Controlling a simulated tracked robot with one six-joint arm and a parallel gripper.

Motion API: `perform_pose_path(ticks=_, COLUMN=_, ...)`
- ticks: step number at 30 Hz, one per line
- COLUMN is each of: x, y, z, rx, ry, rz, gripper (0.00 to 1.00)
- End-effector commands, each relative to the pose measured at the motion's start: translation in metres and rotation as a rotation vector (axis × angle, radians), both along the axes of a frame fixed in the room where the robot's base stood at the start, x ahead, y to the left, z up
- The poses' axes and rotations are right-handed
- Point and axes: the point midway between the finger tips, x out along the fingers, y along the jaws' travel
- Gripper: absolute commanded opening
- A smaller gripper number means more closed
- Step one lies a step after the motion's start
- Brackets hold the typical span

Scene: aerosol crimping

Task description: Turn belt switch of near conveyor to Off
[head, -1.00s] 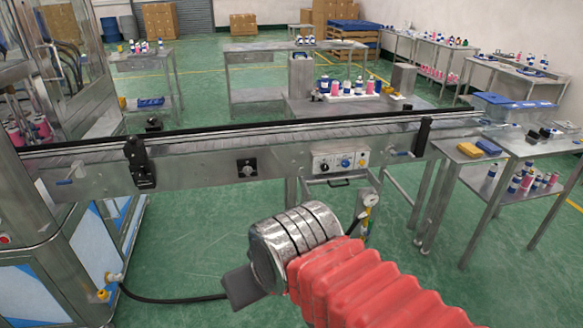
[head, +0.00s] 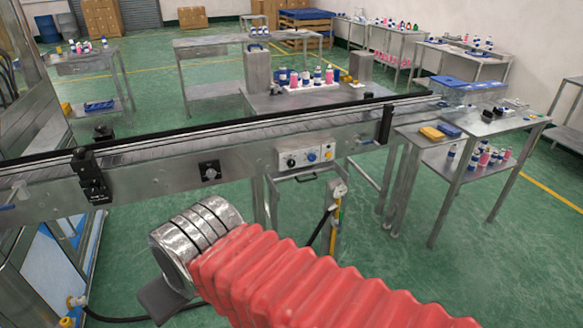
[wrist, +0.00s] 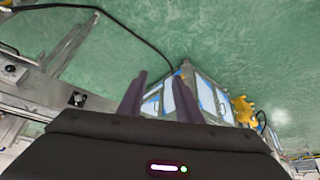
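The near conveyor (head: 140,178) runs across the head view. On its front side is a small dark plate with a rotary knob (head: 209,171). To the right is a control panel (head: 305,155) with a black knob, a blue button and a yellow one. I cannot tell for sure which knob is the belt switch, nor read its setting. My gripper (head: 160,300) is in front of and below the conveyor, apart from it, mostly hidden behind my wrist. In the wrist view its two dark fingers (wrist: 160,85) are apart and empty. The rotary knob (wrist: 77,98) also shows there at left.
A black sensor bracket (head: 90,175) sticks out of the conveyor's front. A black hose (head: 130,318) lies on the floor at lower left. A gauge with a hose (head: 338,190) hangs below the panel. A side table (head: 470,140) stands at right. The green floor in front is mostly clear.

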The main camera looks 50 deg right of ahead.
Motion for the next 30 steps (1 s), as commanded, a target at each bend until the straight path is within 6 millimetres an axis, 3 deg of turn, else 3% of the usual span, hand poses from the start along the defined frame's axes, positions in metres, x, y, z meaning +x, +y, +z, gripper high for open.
perform_pose_path(ticks=5, x=0.007, y=-0.004, z=0.002, rx=-0.004, ry=-0.008, rz=-0.011, gripper=0.45)
perform_pose_path(ticks=11, x=0.043, y=-0.021, z=0.007, rx=-0.027, ry=-0.057, rz=-0.062, gripper=0.46)
perform_pose_path(ticks=20, x=0.128, y=-0.091, z=0.015, rx=-0.093, ry=-0.188, rz=-0.180, gripper=0.46)
perform_pose_path(ticks=30, x=0.207, y=-0.186, z=0.010, rx=-0.167, ry=-0.333, rz=-0.281, gripper=0.46)
